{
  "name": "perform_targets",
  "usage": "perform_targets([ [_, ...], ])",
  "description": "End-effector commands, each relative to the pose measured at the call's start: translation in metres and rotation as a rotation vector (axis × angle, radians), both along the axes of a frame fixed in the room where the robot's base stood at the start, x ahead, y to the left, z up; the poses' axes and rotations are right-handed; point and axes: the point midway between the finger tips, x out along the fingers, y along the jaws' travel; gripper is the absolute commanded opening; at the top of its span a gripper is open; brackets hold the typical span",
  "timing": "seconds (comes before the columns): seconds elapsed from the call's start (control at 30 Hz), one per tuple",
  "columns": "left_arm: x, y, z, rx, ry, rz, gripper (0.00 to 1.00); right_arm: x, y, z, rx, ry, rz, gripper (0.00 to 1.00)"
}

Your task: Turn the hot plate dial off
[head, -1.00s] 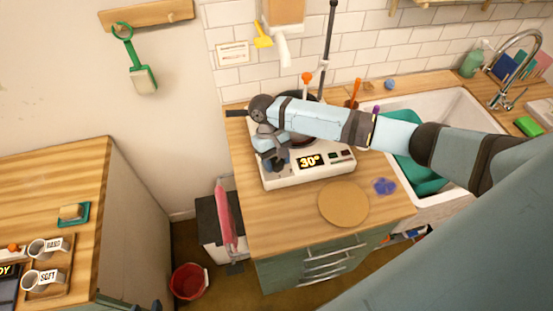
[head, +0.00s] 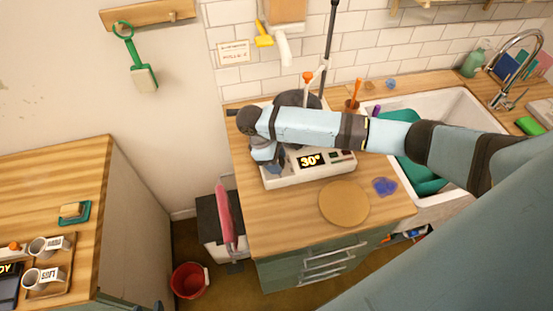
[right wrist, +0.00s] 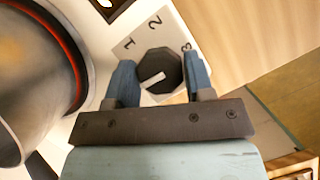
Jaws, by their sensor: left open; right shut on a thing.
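The hot plate (head: 325,172) is a white unit on the wooden counter, its display reading 30°. Its dial (right wrist: 158,72) is a black, many-sided knob with a white pointer line, and the numbers 1, 2 and 3 show around it. My right gripper (right wrist: 158,62) has one blue finger on each side of the dial and is shut on it. In the head view my right gripper (head: 268,163) covers the dial at the hot plate's front left. My left gripper (head: 130,303) shows only partly at the bottom edge, apart from the hot plate, open.
A metal pot (right wrist: 35,75) stands close left of the dial, with a red glowing ring along its edge. A round wooden board (head: 344,203) and a blue item (head: 384,186) lie in front. The sink (head: 455,120) is at the right.

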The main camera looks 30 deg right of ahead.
Motion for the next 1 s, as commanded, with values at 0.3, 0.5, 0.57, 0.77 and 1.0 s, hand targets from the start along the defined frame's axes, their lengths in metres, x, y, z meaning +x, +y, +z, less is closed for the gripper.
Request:
perform_targets([
  [0.3,0.0005,0.0006,0.0003,0.0,-0.001,0.001,0.43,0.0013,0.0,0.0017,0.0,-0.005,0.072,0.25],
  [0.5,0.0018,0.0007,0.0013,0.001,-0.003,0.001,0.43,0.0013,0.0,0.0017,0.0,-0.004,0.078,0.25],
  [0.57,0.0022,0.0007,0.0017,0.001,-0.004,0.001,0.43,0.0013,0.0,0.0017,0.001,-0.004,0.078,0.25],
  [0.77,0.0028,0.0007,0.0029,0.0,-0.007,0.001,0.43,0.0013,-0.0001,0.0016,0.001,-0.004,0.077,0.58],
  [1.0,0.0029,0.0005,0.0029,0.0,-0.007,0.0,0.43,0.0004,0.0002,0.0008,0.001,-0.002,0.076,0.72],
])
